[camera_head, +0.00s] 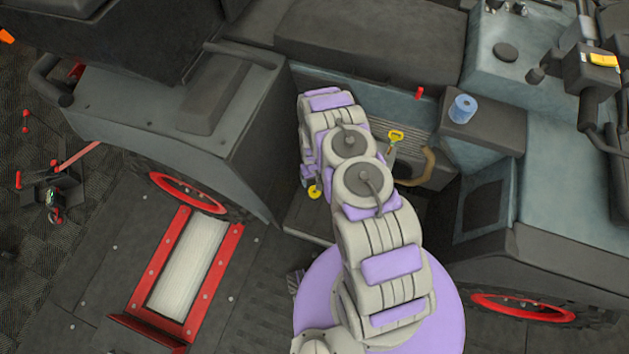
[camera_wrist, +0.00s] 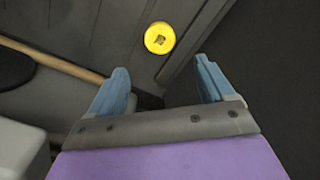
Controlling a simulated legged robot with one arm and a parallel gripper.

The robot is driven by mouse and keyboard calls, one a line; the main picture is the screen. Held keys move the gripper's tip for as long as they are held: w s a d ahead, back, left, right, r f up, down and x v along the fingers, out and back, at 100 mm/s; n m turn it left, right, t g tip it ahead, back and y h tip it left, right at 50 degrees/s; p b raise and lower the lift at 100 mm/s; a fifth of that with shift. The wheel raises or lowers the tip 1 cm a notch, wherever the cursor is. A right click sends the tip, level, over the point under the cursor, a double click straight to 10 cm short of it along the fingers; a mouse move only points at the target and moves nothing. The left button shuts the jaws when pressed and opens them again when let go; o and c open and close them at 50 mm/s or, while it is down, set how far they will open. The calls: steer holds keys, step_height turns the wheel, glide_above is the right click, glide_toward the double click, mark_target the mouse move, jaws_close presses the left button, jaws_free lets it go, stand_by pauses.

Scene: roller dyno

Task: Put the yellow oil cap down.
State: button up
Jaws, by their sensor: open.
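The yellow oil cap (camera_wrist: 160,38) is a round yellow disc with a small dark mark in its middle. In the wrist view it lies on a grey ribbed surface, beyond my fingertips and apart from them. My gripper (camera_wrist: 161,82) has two blue fingers spread wide with nothing between them. In the head view a small yellow round thing (camera_head: 315,192), likely the cap, shows beside my arm near the vehicle's step. My gripper is hidden behind my arm in that view.
A yellow-handled piece (camera_head: 396,136) and a tan curved hose (camera_head: 429,166) are near my arm. A blue roll (camera_head: 463,107) stands on the vehicle's ledge. A red-framed roller (camera_head: 187,268) is at the left. The vehicle's body surrounds my arm closely.

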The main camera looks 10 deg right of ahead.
steer(key=s+a+r, duration=0.1)
steer(key=s+r, duration=0.1)
steer(key=r, duration=1.7)
steer(key=s+a+r, duration=0.1)
steer(key=s+r, duration=0.1)
steer(key=r, duration=1.7)
steer(key=s+d+r+g, duration=0.1)
steer(key=s+r, duration=1.1)
steer(key=r, duration=0.2)
steer(key=s+r, duration=0.3)
steer(key=s, duration=0.6)
steer(key=s+r+m, duration=0.1)
steer(key=s+r, duration=0.2)
steer(key=s, duration=0.7)
steer(key=shift+s+d+r+g, duration=0.2)
steer(key=shift+d+r+g, duration=0.05)
steer(key=shift+d+g, duration=0.2)
